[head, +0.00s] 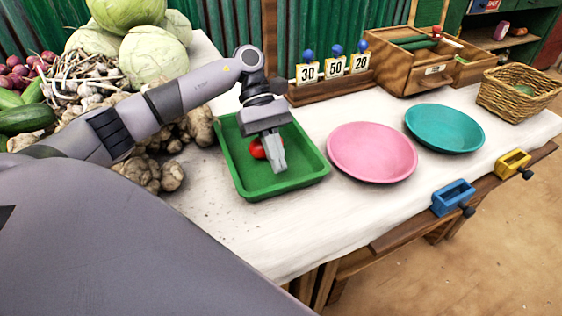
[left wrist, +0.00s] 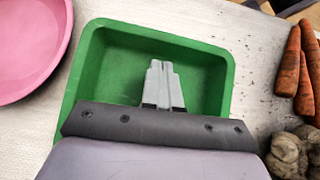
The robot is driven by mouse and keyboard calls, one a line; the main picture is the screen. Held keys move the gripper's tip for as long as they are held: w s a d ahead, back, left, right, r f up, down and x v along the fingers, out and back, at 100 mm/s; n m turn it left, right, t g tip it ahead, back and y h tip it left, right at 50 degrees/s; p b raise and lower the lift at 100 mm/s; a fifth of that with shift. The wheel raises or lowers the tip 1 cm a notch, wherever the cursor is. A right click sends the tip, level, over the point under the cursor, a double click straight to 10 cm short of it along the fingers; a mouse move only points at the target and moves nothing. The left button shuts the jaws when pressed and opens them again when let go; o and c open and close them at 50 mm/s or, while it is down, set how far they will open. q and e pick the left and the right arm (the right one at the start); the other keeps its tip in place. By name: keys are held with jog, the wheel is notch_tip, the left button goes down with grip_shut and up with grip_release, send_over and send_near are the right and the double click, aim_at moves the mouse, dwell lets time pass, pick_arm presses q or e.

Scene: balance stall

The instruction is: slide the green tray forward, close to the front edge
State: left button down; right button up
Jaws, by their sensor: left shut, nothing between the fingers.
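The green tray (head: 305,160) sits on the white tabletop, left of the pink plate, with bare surface between it and the front edge. A round red item (head: 258,149), perhaps a tomato, lies in it, partly hidden by my gripper. My left gripper (head: 277,166) is over the inside of the tray, fingers shut together and empty, pointing down. The left wrist view shows the green tray (left wrist: 205,75) around the shut fingers (left wrist: 160,66); whether the fingertips touch its floor I cannot tell. My right gripper is in neither view.
The pink plate (head: 372,152) and teal plate (head: 444,128) stand to the right. Ginger roots (head: 165,175), garlic and cabbages (head: 152,60) crowd the left. A number-card stand (head: 335,84) is behind. Blue (head: 453,196) and yellow (head: 512,164) clamp-like pieces sit at the front edge.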

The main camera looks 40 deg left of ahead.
pick_arm(q)
jog(key=shift+s+d, duration=0.25)
jog(key=shift+d, duration=0.25)
jog(key=shift+s+d, duration=0.25)
jog(key=shift+d, duration=0.2)
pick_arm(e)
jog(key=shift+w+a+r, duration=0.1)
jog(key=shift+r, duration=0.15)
pick_arm(q)
jog(key=s+d, duration=0.1)
jog(key=d, duration=0.1)
jog(key=s+d+b, duration=0.1)
jog(key=d, duration=0.1)
jog(key=s+d, duration=0.1)
jog(key=d, duration=0.1)
jog(key=shift+s+f+b, duration=0.1)
jog(key=shift+f+b, duration=0.1)
jog(key=shift+b, duration=0.15)
jog(key=shift+s+d+r+b, duration=0.1)
jog(key=shift+s+d+b, duration=0.15)
jog(key=shift+d, duration=0.3)
jog(key=shift+s+d+b, duration=0.1)
jog(key=shift+s+d, duration=0.2)
jog(key=shift+d, duration=0.25)
jog(key=shift+s+d, duration=0.2)
jog(key=shift+d, duration=0.15)
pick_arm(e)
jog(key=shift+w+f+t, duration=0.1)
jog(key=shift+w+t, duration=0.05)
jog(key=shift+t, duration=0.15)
